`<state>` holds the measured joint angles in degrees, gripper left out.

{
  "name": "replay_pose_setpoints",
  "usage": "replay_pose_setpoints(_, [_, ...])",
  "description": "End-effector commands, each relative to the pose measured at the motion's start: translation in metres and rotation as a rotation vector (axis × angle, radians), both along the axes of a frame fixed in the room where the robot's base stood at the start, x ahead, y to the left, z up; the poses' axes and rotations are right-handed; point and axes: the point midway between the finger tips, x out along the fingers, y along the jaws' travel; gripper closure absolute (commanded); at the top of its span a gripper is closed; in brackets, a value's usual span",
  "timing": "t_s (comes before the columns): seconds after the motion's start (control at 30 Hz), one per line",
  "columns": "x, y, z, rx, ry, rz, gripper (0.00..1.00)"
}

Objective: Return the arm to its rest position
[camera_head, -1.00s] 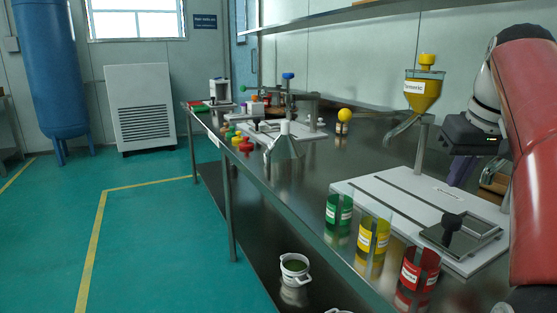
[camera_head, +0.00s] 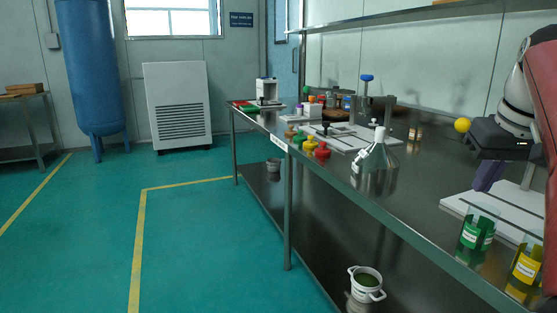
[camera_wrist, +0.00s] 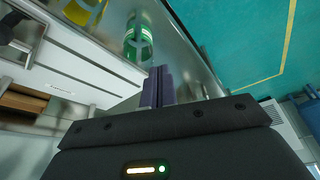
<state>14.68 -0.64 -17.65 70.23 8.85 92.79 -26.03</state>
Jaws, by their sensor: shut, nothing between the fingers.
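My gripper (camera_head: 486,186) is at the right of the head view, its dark body and purple fingers pointing down over the steel bench (camera_head: 425,215). It is empty and clear of the bench top. In the wrist view my gripper (camera_wrist: 158,72) shows its two purple fingers together with nothing between them. My red and white arm is folded at the right edge of the head view and partly cut off.
A green-labelled container (camera_head: 476,233) and a yellow-labelled container (camera_head: 525,264) stand on the bench below my gripper, near a white board (camera_head: 497,207). A shelf (camera_head: 400,16) runs above. The floor at left is clear.

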Motion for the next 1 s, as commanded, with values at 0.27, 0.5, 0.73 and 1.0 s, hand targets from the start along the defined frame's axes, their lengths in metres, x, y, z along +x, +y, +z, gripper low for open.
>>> replay_pose_setpoints(0.27, [-0.007, 0.019, -0.013, 0.015, -0.016, 0.003, 1.0])
replay_pose_setpoints(0.5, [-0.02, 0.048, -0.037, 0.031, -0.038, 0.007, 1.0])
replay_pose_setpoints(0.73, [-0.046, 0.095, -0.081, 0.04, -0.064, 0.023, 1.0])
replay_pose_setpoints(1.0, [-0.108, 0.168, -0.182, 0.018, -0.119, 0.063, 1.0])
